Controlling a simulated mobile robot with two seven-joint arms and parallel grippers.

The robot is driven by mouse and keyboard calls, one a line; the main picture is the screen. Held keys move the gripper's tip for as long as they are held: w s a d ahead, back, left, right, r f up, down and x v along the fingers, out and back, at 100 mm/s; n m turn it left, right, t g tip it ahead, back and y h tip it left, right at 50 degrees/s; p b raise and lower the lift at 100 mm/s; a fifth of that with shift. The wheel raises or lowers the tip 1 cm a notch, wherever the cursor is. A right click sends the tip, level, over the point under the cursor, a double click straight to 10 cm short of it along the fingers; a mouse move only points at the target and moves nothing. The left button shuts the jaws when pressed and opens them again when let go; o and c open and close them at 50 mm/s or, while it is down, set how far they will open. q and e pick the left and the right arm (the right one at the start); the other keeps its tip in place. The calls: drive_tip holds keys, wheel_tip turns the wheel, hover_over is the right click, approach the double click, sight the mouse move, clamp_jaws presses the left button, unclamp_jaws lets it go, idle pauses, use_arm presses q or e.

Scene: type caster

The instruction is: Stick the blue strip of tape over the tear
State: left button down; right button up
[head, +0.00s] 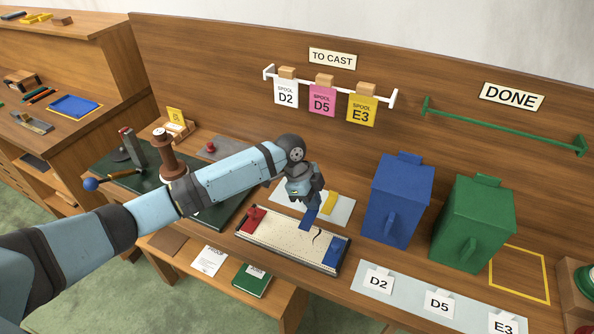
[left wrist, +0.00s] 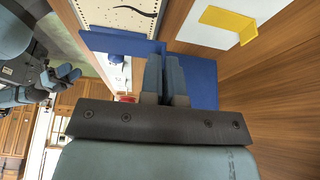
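In the left wrist view the blue strip (left wrist: 203,84) shows wide on both sides of the gripper's fingers (left wrist: 165,85). The tear (head: 317,237) is a dark wavy line in the paper band, just right of and below the strip; it also shows in the left wrist view (left wrist: 130,8). Part of my right arm with its gripper (left wrist: 66,75) shows at the left of the left wrist view; its opening is unclear.
The band lies on a dark bed with a red block (head: 253,218) left and a blue block (head: 334,251) right. A yellow strip (head: 330,203) lies on a pale sheet behind. Blue (head: 398,200) and green (head: 473,223) bins stand right. A brown spool post (head: 168,160) stands left.

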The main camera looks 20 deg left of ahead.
sight(319, 229)
use_arm(q)
drive_tip(key=shift+s+d+f, duration=0.15)
drive_tip(key=shift+d, duration=0.45)
drive_tip(key=shift+s+d+f, duration=0.1)
drive_tip(key=shift+s+d, duration=0.05)
drive_tip(key=shift+d, duration=0.4)
drive_tip(key=shift+d+f, duration=0.1)
drive_tip(key=shift+f, duration=0.05)
use_arm(e)
drive_tip(key=shift+s+d+r, duration=0.2)
drive_tip(key=shift+s+d, duration=0.15)
drive_tip(key=shift+a+r, duration=0.1)
use_arm(q)
drive_tip(key=shift+p, duration=0.6)
wheel_tip(319, 229, down, 2)
drive_tip(key=shift+f+b, duration=0.1)
drive_tip(key=shift+b, duration=0.55)
drive_tip(key=shift+f+b, duration=0.6)
drive_tip(key=shift+f, duration=0.7)
use_arm(e)
drive_tip(key=shift+f, duration=0.9)
